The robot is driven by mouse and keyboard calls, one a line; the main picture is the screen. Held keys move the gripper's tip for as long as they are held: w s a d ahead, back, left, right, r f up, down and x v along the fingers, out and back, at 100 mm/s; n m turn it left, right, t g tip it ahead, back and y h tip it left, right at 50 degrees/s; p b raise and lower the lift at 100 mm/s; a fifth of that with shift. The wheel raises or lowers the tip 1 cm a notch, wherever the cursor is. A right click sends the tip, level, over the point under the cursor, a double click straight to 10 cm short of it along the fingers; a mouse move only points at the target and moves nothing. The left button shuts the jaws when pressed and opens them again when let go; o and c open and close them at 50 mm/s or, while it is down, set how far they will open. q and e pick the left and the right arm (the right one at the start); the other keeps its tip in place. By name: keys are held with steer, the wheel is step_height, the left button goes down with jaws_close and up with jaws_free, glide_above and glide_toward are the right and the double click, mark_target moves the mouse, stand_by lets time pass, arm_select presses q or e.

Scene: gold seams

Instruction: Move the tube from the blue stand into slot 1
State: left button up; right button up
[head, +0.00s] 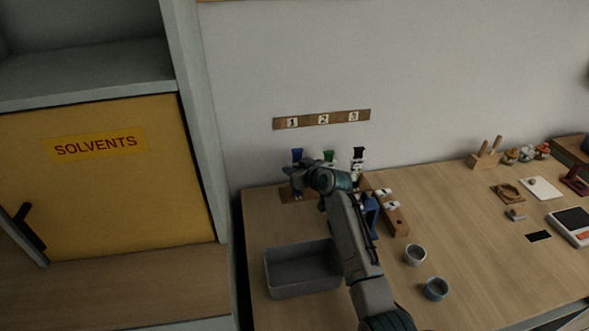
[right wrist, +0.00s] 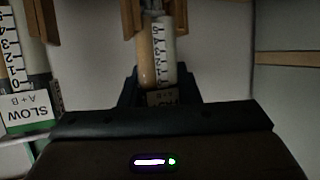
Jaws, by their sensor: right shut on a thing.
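The tube (head: 297,154) has a blue top and stands about upright below the number 1 sign (head: 292,122). My right gripper (head: 295,180) is shut on it, and it also shows in the right wrist view (right wrist: 156,50) as a tan and white pair of barrels. There its far end lies between two wooden parts of the rack (right wrist: 185,14); I cannot tell whether it is fully seated. The wooden rack (head: 290,196) is partly hidden by my right arm. The blue stand (head: 371,213) shows no tube in its visible part. My left gripper is out of view.
A green-topped tube (head: 329,156) and a black-topped tube (head: 358,154) stand close to the right. A grey bin (head: 290,283) is in front. A wooden block with white pieces (head: 398,222) and two cups (head: 415,254) stand right of my arm. The cabinet (head: 110,180) is at left.

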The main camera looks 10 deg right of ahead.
steer(key=shift+f+b, duration=0.35)
steer(key=shift+f, duration=0.25)
stand_by(0.5)
steer(key=o, duration=1)
steer(key=shift+o, duration=0.2)
steer(key=shift+f, duration=0.25)
steer(key=shift+o, duration=0.6)
steer(key=shift+a, duration=0.1)
